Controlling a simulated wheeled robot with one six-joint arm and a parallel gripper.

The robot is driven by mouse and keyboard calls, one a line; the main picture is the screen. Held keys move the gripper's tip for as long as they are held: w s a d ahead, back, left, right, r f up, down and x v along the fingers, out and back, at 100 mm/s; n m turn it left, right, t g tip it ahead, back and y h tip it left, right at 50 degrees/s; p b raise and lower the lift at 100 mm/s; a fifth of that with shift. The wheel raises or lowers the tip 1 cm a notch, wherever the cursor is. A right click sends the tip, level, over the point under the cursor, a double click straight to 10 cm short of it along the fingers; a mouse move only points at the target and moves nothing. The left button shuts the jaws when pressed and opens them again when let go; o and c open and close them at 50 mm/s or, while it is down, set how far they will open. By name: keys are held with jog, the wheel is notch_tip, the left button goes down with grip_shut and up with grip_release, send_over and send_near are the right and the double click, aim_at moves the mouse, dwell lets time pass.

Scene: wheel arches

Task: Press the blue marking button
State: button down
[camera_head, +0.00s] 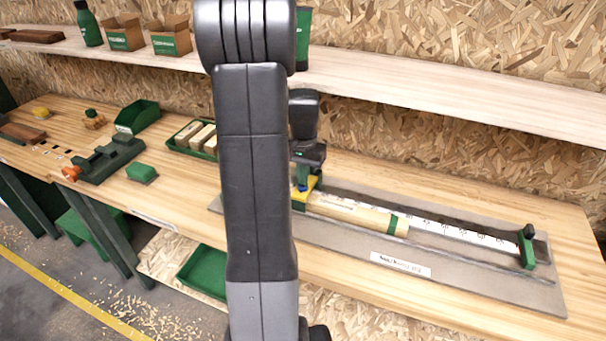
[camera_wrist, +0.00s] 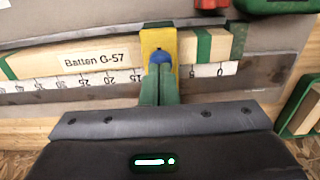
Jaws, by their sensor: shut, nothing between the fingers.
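The blue marking button (camera_wrist: 161,57) sits on a yellow block (camera_wrist: 159,40) that straddles a pale wooden batten (camera_wrist: 95,60) labelled "Batten G-57". My gripper (camera_wrist: 160,68) is shut and empty, its green fingertips right at the near edge of the button in the wrist view. I cannot tell whether they touch it. In the head view my arm hides part of the yellow block (camera_head: 306,184), and my gripper (camera_head: 303,180) is over it. The batten (camera_head: 360,215) lies along a white ruler (camera_head: 460,232) on a grey board.
A green end stop (camera_head: 526,248) stands at the board's right end. A green tray of wooden blocks (camera_head: 196,138), a green block (camera_head: 141,173) and a dark green clamp (camera_head: 110,160) with an orange knob are to the left. A shelf (camera_head: 420,85) runs above the bench.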

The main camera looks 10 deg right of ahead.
jog(key=shift+f+b, duration=0.6)
jog(key=shift+f, duration=0.1)
jog(key=shift+s+a+f, duration=0.1)
jog(key=shift+s+f, duration=0.2)
jog(key=shift+f, duration=0.25)
notch_tip(320, 180, up, 15)
jog(key=p, duration=0.1)
jog(key=shift+w, duration=0.25)
jog(key=shift+f, duration=0.15)
